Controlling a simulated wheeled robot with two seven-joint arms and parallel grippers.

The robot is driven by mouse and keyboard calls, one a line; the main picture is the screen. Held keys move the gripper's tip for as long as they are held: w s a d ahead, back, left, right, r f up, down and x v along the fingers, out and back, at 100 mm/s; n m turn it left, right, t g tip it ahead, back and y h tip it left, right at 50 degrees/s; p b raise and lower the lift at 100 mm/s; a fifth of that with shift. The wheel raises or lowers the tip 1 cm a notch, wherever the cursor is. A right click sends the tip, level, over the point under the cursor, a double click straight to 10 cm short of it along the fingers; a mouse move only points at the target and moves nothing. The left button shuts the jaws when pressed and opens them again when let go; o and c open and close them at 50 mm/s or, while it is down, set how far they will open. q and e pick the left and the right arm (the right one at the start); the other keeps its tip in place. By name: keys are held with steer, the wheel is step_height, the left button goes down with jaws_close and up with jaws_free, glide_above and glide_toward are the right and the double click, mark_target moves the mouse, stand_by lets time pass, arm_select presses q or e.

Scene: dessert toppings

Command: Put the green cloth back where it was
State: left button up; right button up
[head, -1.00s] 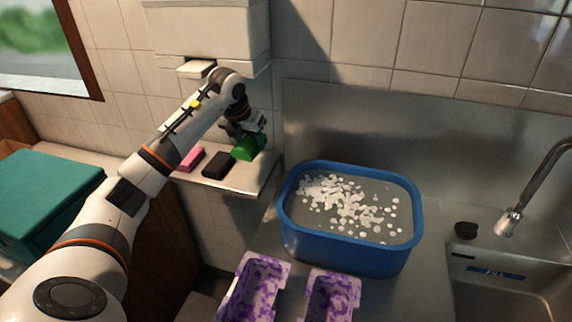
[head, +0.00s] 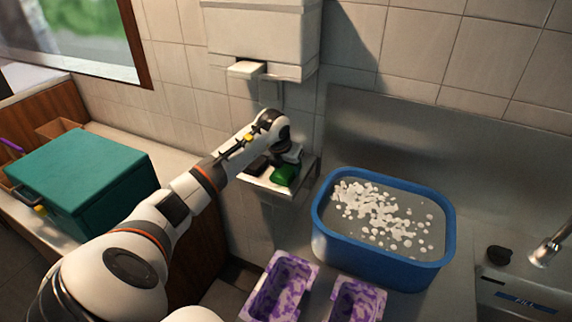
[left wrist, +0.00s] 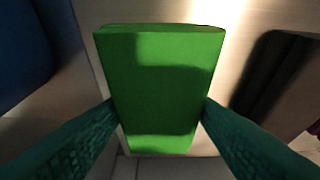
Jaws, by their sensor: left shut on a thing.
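The green cloth (head: 285,175) is a thick, block-like pad at the right part of the small wall shelf (head: 262,184). My left gripper (head: 287,160) comes down on it from above and is shut on it. In the left wrist view the green cloth (left wrist: 160,90) sits between the two teal fingers (left wrist: 157,115), which touch its sides. I cannot tell whether its underside rests on the shelf. My right gripper is not in view.
A black sponge (head: 258,165) lies on the shelf left of the cloth; it also shows in the left wrist view (left wrist: 270,75). A blue tub (head: 385,256) with white bits stands at right. Purple-patterned trays (head: 262,308) are in front. A teal box (head: 85,175) stands at left.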

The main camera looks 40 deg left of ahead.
arm_select(q)
steer(key=o, duration=1)
steer(key=shift+c, duration=0.2)
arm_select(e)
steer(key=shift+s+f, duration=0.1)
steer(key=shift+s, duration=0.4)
arm_select(q)
steer(key=shift+r, duration=0.1)
steer(key=shift+d+r, duration=0.1)
steer(key=shift+r, duration=0.15)
steer(key=b+v, duration=0.2)
steer(key=v, duration=0.9)
steer(key=shift+s+r, duration=0.15)
steer(key=shift+s, duration=0.05)
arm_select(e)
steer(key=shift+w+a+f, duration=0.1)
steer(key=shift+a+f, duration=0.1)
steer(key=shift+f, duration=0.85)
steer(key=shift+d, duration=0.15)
